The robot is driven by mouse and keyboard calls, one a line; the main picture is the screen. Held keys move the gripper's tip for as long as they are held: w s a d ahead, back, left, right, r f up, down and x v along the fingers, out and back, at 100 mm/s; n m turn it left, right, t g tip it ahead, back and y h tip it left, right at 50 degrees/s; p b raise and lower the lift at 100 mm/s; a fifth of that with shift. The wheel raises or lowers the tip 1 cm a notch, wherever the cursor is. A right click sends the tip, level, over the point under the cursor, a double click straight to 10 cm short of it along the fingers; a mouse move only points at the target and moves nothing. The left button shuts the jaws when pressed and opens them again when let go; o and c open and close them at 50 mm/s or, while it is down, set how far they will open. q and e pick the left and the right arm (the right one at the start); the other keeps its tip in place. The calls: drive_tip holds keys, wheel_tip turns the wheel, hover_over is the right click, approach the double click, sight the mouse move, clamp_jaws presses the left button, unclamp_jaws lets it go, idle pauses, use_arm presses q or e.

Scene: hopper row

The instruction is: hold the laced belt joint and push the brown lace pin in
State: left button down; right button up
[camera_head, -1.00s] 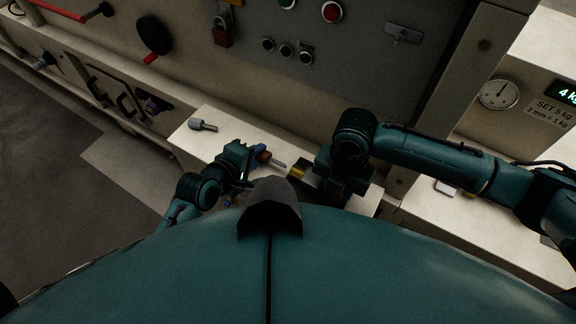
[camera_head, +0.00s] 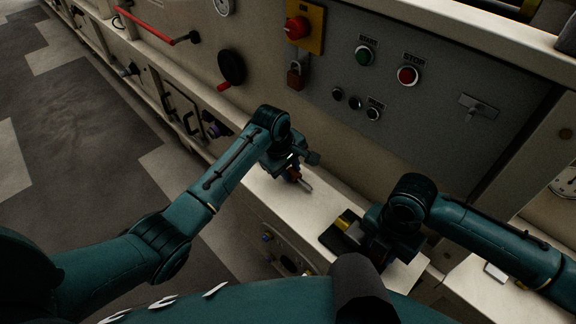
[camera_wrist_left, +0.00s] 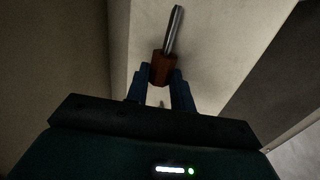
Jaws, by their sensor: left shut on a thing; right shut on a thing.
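My left gripper (camera_head: 292,170) is shut on the brown lace pin (camera_head: 294,176), held above the pale ledge. In the left wrist view the blue fingers (camera_wrist_left: 161,88) clasp the pin's brown block (camera_wrist_left: 163,68), and its grey metal shaft (camera_wrist_left: 173,30) points away from the gripper. My right gripper (camera_head: 365,240) is shut at the dark belt piece with a yellow part (camera_head: 343,223), which I take for the belt joint. Its fingers and most of the joint are hidden by my wrist. The pin's tip is apart from the yellow part, up and left of it.
The pale ledge (camera_head: 262,190) runs below a grey control panel (camera_head: 440,135) with a green button (camera_head: 364,55), a red button (camera_head: 407,75) and a padlock (camera_head: 296,72). A black knob (camera_head: 231,67) sticks out at left. The ledge between the grippers is clear.

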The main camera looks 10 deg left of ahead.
use_arm(q)
drive_tip(key=shift+s+d+r+g+y, duration=0.1)
drive_tip(key=shift+s+d+g+y, duration=0.25)
drive_tip(key=shift+s+g, duration=0.2)
drive_tip(key=shift+s+d+r+g+y, duration=0.1)
drive_tip(key=shift+s+d+g+y, duration=0.25)
drive_tip(key=shift+s, duration=0.3)
drive_tip(key=shift+s+r+g, duration=0.2)
drive_tip(key=shift+s+g, duration=0.2)
drive_tip(key=shift+s, duration=0.15)
drive_tip(key=shift+s+d, duration=0.5)
drive_tip(key=shift+d, duration=0.25)
drive_tip(key=shift+s+d, duration=0.55)
drive_tip(key=shift+d, duration=0.25)
drive_tip(key=shift+s+d, duration=0.5)
drive_tip(key=shift+d, duration=0.25)
drive_tip(key=c, duration=1.7)
unclamp_jaws()
clamp_jaws()
